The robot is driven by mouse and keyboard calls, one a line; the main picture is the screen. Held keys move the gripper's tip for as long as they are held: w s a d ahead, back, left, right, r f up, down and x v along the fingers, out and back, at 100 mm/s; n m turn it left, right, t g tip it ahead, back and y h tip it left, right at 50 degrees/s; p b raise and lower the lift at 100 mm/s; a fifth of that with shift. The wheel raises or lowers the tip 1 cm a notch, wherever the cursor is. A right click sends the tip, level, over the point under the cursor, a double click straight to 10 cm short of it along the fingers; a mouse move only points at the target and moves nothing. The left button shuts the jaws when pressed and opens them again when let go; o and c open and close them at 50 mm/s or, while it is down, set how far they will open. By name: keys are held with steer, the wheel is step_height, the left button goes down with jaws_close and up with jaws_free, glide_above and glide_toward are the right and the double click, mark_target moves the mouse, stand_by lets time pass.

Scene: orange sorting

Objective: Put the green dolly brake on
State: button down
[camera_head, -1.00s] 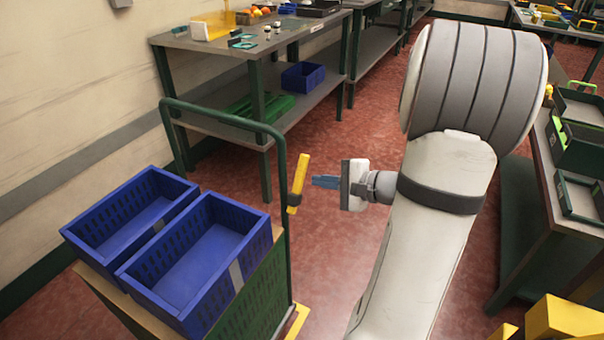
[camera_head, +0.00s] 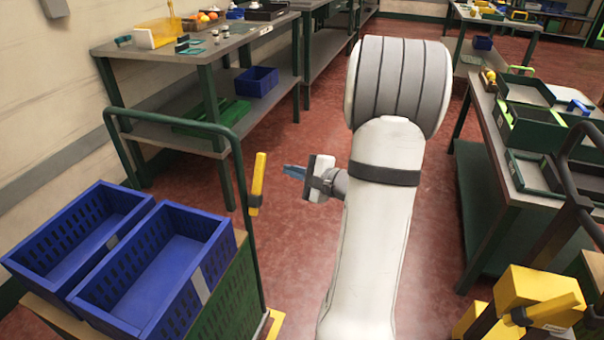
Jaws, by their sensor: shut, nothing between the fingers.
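The green dolly (camera_head: 236,165) stands at the lower left, with a tall tubular green handle. A yellow brake lever (camera_head: 257,182) sits on the handle's near post and points nearly straight up. My gripper (camera_head: 286,170) has blue fingers that are shut and empty. It is just right of the lever, near its upper half, with a small gap showing between fingertips and lever. The depth of that gap is hard to judge. The lower end of the lever's mount is partly unclear.
Two blue crates (camera_head: 201,285) sit on the dolly. A workbench (camera_head: 165,62) stands behind it. At the right are a green-legged table (camera_head: 483,150) with trays and a yellow block with a lever (camera_head: 545,300) beside a dark tubular frame. Red floor is clear between.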

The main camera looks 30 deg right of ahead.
mark_target(257, 185)
steer(key=shift+w+a+r, duration=0.2)
steer(key=shift+w+a, duration=0.2)
steer(key=shift+a, duration=0.35)
steer(key=shift+w+a+r, duration=0.2)
steer(key=shift+w+a, duration=0.2)
steer(key=shift+a, duration=0.35)
steer(key=shift+w+a+r, duration=0.2)
steer(key=shift+w+a, duration=0.2)
steer(key=shift+a, duration=0.35)
